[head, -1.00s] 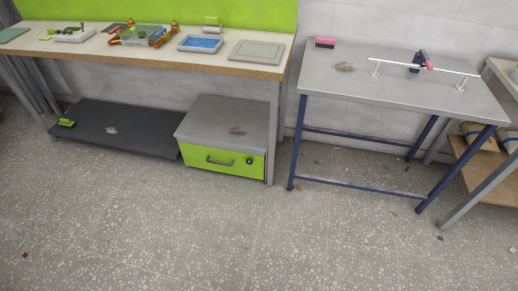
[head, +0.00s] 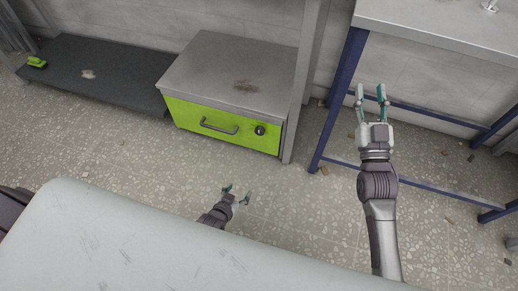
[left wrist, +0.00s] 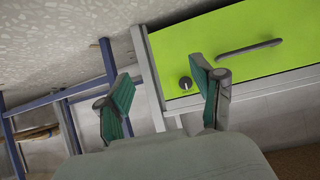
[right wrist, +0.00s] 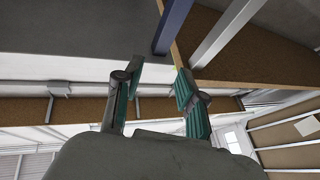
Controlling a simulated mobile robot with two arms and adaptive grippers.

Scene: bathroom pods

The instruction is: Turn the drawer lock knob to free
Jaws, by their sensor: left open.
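The drawer lock knob (head: 260,130) is a small dark round knob on the right part of the lime-green drawer front (head: 190,115). A dark bar handle (head: 220,126) is left of it. The drawer looks closed. My left gripper (head: 236,193) is open and empty, in front of the drawer and apart from it. In the left wrist view the knob (left wrist: 185,83) shows beside the right finger, beyond my open left gripper (left wrist: 160,72). The knob's marking is too small to read. My right gripper (head: 370,92) is open and empty beside the blue table leg.
The grey cabinet top (head: 235,70) has a brown smudge. A grey bench leg (head: 297,90) stands right of the drawer, and a blue-legged table (head: 440,30) further right. A dark low shelf (head: 105,75) is at left. Floor before the drawer is clear.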

